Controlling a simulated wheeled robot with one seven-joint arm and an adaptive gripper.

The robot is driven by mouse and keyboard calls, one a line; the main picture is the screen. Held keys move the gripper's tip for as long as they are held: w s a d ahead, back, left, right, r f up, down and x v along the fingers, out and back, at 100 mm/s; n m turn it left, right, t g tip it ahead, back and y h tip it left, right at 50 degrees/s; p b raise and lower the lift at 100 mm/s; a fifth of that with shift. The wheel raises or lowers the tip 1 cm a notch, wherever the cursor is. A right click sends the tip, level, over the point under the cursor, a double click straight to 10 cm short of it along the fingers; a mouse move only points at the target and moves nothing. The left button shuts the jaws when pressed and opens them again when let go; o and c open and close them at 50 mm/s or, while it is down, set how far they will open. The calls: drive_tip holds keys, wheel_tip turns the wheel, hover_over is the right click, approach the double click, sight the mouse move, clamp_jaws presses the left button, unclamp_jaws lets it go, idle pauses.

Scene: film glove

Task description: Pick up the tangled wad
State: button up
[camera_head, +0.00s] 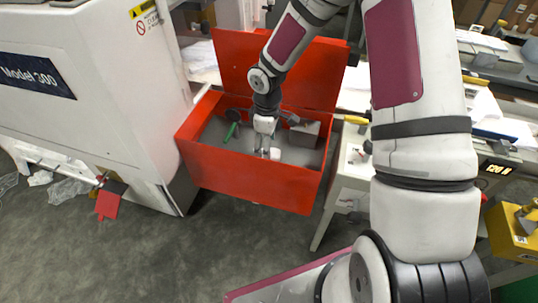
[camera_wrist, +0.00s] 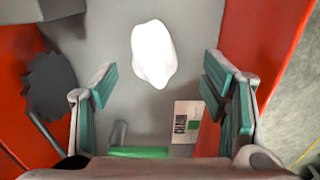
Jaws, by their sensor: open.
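A white, rounded lump (camera_wrist: 153,52), which looks like the wad, lies on the grey floor of an open red box (camera_head: 250,185). It looks smooth, and no tangled strands can be made out. In the head view a small white patch (camera_head: 275,154) beside my fingers looks like the same lump. My gripper (camera_head: 265,150) reaches down into the box. In the wrist view my gripper (camera_wrist: 160,85) is open, with its green-padded fingers wide apart and nothing between them. The lump lies beyond the fingertips, roughly centred between them.
In the box are a dark jagged disc (camera_wrist: 50,85), a green-handled tool (camera_head: 231,131), a grey block (camera_head: 305,133) and a "CHAIN" card (camera_wrist: 187,122). The red walls stand close around my gripper. A white machine (camera_head: 90,90) is at left; clear crumpled film (camera_head: 68,190) lies on the floor.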

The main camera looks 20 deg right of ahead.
drive_tip(key=f, duration=0.4)
drive_tip(key=shift+w+d+f+b, duration=0.15)
drive_tip(key=shift+d+f+b, duration=0.1)
drive_tip(key=shift+d+b, duration=0.1)
drive_tip(key=c, duration=0.8)
drive_tip(key=shift+r, duration=0.15)
drive_tip(key=shift+c, duration=0.2)
